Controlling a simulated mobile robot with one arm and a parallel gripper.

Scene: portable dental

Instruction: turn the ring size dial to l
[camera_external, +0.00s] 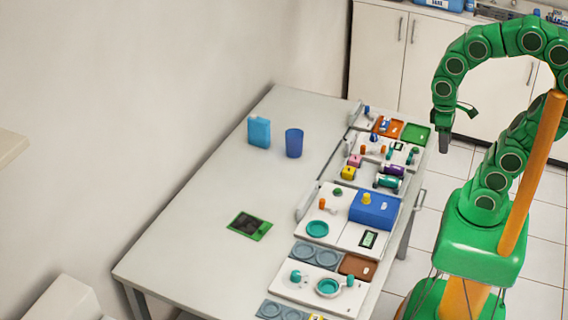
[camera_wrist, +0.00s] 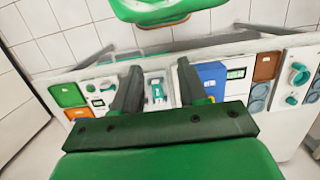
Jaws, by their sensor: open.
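My gripper (camera_external: 444,143) hangs at the end of the green arm, beyond the right side of the table and apart from the panels. In the wrist view its two dark fingers stand apart with nothing between them (camera_wrist: 159,68). A round teal dial with a pale centre (camera_external: 328,287) sits on the white panel near the table's front; a teal knob (camera_external: 296,276) is beside it. The dial also shows at the right of the wrist view (camera_wrist: 299,75). Another teal disc (camera_external: 317,229) lies on the middle panel. I cannot read any size letters or tell the dial's setting.
A blue box (camera_external: 374,208) with a yellow knob stands on the middle panel. Purple and yellow blocks and orange and green trays (camera_external: 416,134) are farther back. A blue cup (camera_external: 294,143) and light-blue container (camera_external: 259,132) stand behind the panels. The table's left part (camera_external: 190,220) is mostly clear.

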